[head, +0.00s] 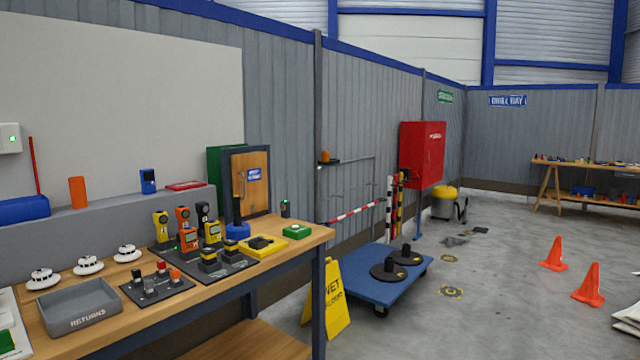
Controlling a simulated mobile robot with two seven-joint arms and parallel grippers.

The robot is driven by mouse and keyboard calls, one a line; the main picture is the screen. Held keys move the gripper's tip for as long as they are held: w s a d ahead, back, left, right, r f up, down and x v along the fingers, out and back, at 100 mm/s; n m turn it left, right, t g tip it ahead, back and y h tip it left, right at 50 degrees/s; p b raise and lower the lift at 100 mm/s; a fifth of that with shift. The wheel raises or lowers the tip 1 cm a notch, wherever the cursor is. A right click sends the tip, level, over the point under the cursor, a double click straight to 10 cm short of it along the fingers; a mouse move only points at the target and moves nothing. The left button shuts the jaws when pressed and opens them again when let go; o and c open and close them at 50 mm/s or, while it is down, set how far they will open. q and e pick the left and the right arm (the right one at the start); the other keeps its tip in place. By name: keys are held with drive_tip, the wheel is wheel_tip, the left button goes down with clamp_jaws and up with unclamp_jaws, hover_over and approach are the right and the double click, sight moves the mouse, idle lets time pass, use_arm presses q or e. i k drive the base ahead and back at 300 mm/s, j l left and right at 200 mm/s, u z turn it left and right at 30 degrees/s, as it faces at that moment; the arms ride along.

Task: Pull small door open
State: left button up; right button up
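A small wooden door (257,198) stands upright in a dark frame (226,188) on the far end of the workbench. It carries a blue label (254,174) and a pale handle (241,184) near its left edge. The door looks shut in its frame, though at this distance a narrow gap would be hard to tell. Its lower left part is partly hidden by a blue round object (237,231). Neither of my grippers shows in the head view, so nothing of mine is seen touching the door.
The workbench (215,283) holds a grey returns tray (80,309), smoke detectors, several handheld meters and a yellow case (262,246) before the door. A yellow wet-floor sign (336,299) and blue trolley (372,278) stand right of the bench. Open floor with orange cones (554,254) lies further right.

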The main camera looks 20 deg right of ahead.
sight(249, 171)
drive_tip(key=z, duration=0.35)
drive_tip(key=u, duration=0.45)
drive_tip(key=i+l+u, duration=0.2)
drive_tip(key=l+u, duration=0.15)
drive_tip(key=i+l+u, duration=0.1)
drive_tip(key=l+u, duration=0.3)
drive_tip(key=i+l+u, duration=0.15)
drive_tip(key=l, duration=0.3)
drive_tip(key=l+u, duration=0.1)
drive_tip(key=l, duration=0.8)
drive_tip(key=i+l, duration=0.1)
drive_tip(key=l, duration=0.35)
drive_tip(key=i+u, duration=0.05)
